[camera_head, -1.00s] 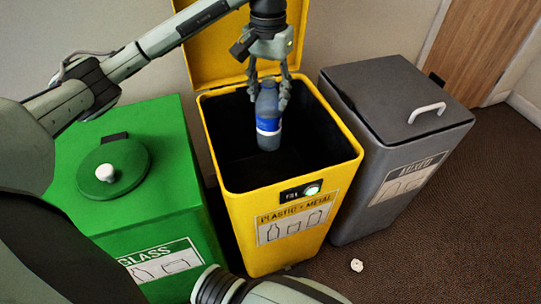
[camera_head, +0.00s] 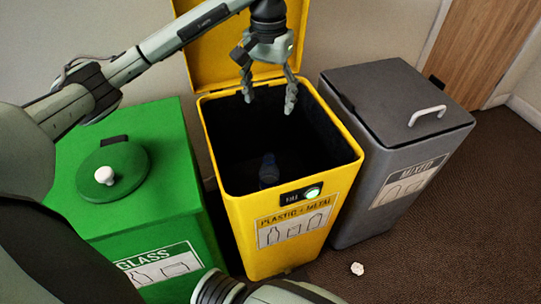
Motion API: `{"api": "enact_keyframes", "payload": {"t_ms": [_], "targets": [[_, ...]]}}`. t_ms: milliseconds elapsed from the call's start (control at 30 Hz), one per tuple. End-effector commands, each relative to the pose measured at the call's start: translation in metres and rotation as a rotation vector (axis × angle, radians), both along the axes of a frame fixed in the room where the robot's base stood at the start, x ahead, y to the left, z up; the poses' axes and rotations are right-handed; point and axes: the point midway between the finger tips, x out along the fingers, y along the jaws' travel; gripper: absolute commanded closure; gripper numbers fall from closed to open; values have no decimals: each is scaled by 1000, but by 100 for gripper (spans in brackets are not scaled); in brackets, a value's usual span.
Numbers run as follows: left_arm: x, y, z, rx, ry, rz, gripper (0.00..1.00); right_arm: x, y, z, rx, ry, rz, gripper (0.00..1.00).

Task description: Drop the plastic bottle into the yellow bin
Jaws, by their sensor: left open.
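The yellow bin (camera_head: 233,214) stands in the middle with its lid raised at the back. The plastic bottle (camera_head: 268,172) is down inside the bin, near its front wall, dim in the shadow; its lower part is hard to make out. My left gripper (camera_head: 269,105) hangs above the bin's opening, open and empty, its fingers apart and clear of the bottle. My right gripper is not in view.
A green glass bin (camera_head: 170,210) with a round knobbed lid stands to the left. A grey mixed bin (camera_head: 350,205) with a closed, handled lid stands to the right. A crumpled white scrap (camera_head: 357,268) lies on the brown floor. A wooden door (camera_head: 480,50) is at the back right.

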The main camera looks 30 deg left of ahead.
Motion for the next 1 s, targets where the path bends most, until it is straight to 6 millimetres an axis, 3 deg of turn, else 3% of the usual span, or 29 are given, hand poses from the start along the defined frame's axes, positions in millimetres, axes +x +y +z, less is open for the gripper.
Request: {"api": "enact_keyframes", "payload": {"t_ms": [533, 700, 1000], "targets": [[1, 1, 100, 1, -5, 1, 28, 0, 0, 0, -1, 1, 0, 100], [0, 0, 114, 1, -3, 1, 28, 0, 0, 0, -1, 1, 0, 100], [0, 0, 117, 0, 0, 0, 28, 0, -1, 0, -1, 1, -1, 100]]}}
